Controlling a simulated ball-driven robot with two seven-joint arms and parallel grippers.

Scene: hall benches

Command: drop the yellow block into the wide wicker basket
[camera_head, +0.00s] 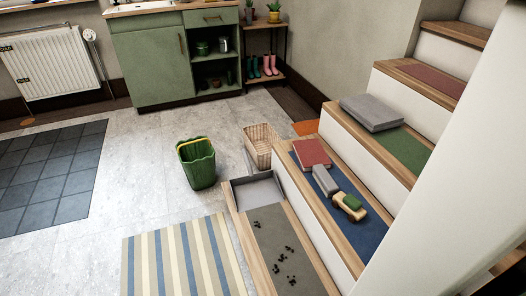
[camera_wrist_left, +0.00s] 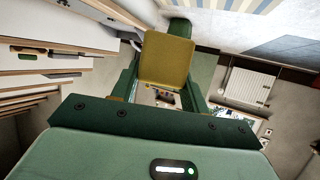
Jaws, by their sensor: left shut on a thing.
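A yellow block (camera_wrist_left: 166,60) is between the green fingers of my left gripper (camera_wrist_left: 163,82) in the left wrist view, and the gripper is shut on it. Neither gripper nor the block shows in the head view. A wicker basket (camera_head: 260,147) stands on the floor in the head view, beside the lowest steps and to the right of a green bucket. I cannot see the bottom of its inside. My right gripper is not in view.
The green bucket (camera_head: 197,164) stands left of the basket. A grey dustpan (camera_head: 256,191) lies at the end of the lowest step, with dark bits nearby. A brush (camera_head: 349,206), a grey block (camera_head: 325,181) and a red book (camera_head: 311,153) lie on the step above. Floor left of the bucket is clear.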

